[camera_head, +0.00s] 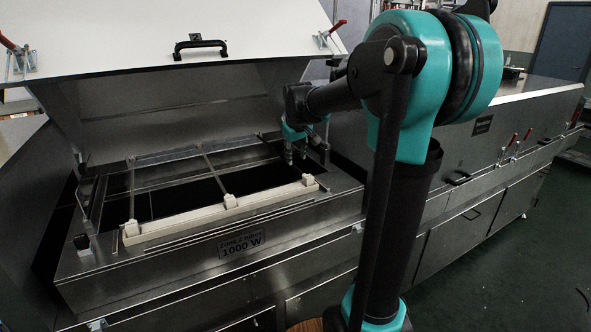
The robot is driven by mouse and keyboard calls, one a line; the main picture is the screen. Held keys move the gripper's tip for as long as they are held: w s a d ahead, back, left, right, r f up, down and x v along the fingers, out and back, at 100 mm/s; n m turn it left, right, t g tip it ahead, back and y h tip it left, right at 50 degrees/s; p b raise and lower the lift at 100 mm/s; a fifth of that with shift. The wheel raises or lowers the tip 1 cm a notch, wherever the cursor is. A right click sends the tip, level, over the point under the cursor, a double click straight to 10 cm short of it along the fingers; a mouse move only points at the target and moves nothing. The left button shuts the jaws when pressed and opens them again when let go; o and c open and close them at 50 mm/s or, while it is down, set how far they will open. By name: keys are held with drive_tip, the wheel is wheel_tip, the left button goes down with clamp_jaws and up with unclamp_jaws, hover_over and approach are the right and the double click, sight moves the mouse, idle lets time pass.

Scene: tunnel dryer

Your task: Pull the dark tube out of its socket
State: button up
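Several thin tubes span the open dryer bay from back to front: a left tube (131,190), a middle tube (215,172) and a right tube partly behind my gripper. Their front ends meet pale sockets, the left socket (132,228), the middle socket (230,201) and the right socket (308,180), on a cream rail (185,223). I cannot tell from shade which tube is the dark one. My gripper (295,155) points down over the right end of the bay, close to the right tube. It is small and dark here; its finger opening and any contact are unclear.
The white lid (130,50) with a black handle (200,45) stands raised behind the bay. Red-handled clamps (332,33) sit at its edge. The steel front ledge bears a 1000 W label (242,245). A closed dryer section (470,120) stands to the right.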

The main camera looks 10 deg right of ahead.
sight(296, 168)
drive_tip(key=x, duration=0.8)
drive_tip(key=shift+c, duration=0.4)
clamp_jaws()
